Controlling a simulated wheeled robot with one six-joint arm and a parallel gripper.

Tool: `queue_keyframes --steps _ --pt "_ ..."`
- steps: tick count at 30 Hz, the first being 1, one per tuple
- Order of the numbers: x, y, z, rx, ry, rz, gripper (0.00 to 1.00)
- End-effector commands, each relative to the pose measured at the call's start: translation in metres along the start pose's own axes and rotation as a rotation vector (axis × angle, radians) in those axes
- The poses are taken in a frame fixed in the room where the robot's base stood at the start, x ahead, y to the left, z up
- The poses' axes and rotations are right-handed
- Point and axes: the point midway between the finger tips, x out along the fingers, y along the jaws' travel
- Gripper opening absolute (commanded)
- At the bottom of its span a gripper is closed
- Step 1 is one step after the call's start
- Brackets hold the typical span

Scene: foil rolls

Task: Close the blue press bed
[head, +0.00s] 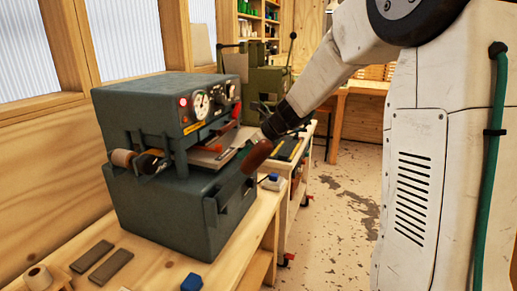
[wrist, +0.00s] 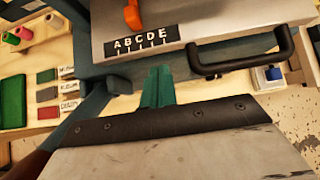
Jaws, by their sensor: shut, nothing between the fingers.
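The blue press (head: 165,205) is a dark blue-grey machine on the bench in the head view, with a gauge and a red light. Its bed (head: 208,157), a flat pale plate, shows in the opening under the upper housing and sticks out at the front. In the wrist view a pale surface with an ABCDE strip (wrist: 143,43) and an orange part lies above a teal front rail with a black handle (wrist: 245,55). My gripper (wrist: 158,88) is shut and empty, its teal fingertips close to this rail; contact cannot be told. In the head view my gripper (head: 264,137) is partly hidden at the press front.
Grey bars (head: 91,256) and a blue block (head: 192,282) lie on the near bench. Open floor (head: 345,195) lies to the right.

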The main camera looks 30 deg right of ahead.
Motion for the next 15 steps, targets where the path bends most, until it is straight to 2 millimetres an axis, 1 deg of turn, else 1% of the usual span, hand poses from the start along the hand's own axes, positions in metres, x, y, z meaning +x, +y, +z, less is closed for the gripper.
queue_keyframes --steps 1,4,15 --pt "0.0044 -0.0002 0.0039 0.000 0.000 0.001 0.00" --pt "0.0095 -0.0001 0.0087 0.000 0.001 0.000 0.00" --pt "0.0112 -0.0005 0.0112 0.001 0.000 -0.001 0.00"
